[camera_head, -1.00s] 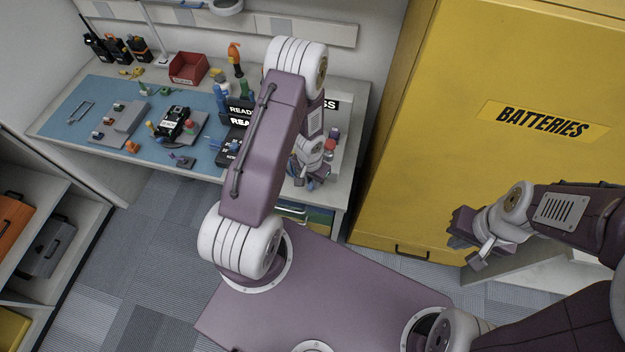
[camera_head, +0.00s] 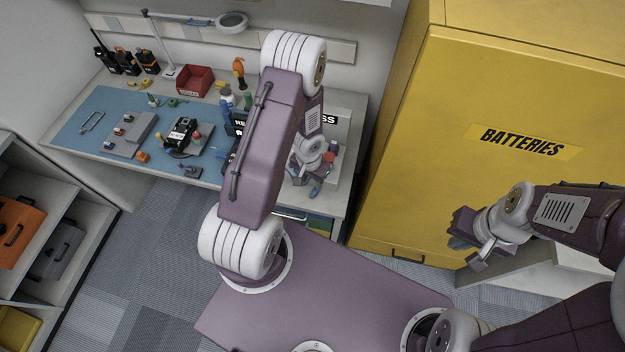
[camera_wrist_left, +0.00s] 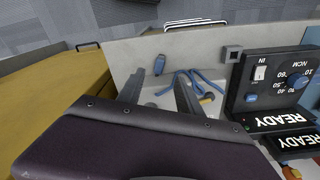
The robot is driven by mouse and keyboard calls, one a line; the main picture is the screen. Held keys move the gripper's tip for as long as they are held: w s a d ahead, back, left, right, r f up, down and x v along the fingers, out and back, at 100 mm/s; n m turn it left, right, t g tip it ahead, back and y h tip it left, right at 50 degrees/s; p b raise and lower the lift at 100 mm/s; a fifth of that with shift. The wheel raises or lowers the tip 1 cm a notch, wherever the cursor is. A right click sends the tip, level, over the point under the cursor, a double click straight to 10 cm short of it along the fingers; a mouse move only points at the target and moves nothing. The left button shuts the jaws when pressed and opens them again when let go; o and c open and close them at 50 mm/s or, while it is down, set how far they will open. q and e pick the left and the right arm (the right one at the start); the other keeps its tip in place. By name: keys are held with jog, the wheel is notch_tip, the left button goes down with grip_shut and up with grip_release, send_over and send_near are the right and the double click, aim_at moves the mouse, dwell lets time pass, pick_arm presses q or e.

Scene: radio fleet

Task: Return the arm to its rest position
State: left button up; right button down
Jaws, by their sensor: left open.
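My left arm rises through the middle of the head view, and its gripper (camera_head: 311,184) hangs over the right end of the workbench (camera_head: 210,178). In the left wrist view its two fingers (camera_wrist_left: 158,92) are apart with nothing between them.
A test box with a knob (camera_wrist_left: 272,80) and READY signs is close right of the left fingers. The yellow batteries cabinet (camera_head: 470,100) is at right; shelves (camera_head: 75,207) at left.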

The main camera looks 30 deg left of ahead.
pick_arm(q)
jog(key=shift+r, duration=0.3)
pick_arm(e)
jog(key=shift+r, duration=0.2)
pick_arm(q)
jog(key=w+r+t+b, duration=0.1)
jog(key=w+r+b, duration=0.1)
jog(key=w+d+r+t+b, duration=0.1)
jog(key=w+r+b, duration=0.1)
jog(key=b, duration=0.1)
jog(key=w+d+r+t+b, duration=0.1)
jog(key=w+b, duration=0.1)
jog(key=b, duration=0.1)
jog(key=shift+w+r, duration=0.25)
jog(key=shift+r, duration=0.15)
jog(key=s+d+r+g+b, duration=0.1)
jog(key=s, duration=0.6)
jog(key=s+d+r+n+g+b, duration=0.1)
jog(key=s+d+r, duration=0.1)
jog(key=s, duration=0.6)
jog(key=shift+r+n+g+b, duration=0.2)
jog(key=shift+n+g+b, duration=0.1)
jog(key=shift+g+b, duration=0.1)
pick_arm(e)
notch_tip(320, 180, down, 10)
jog(key=shift+f, duration=0.25)
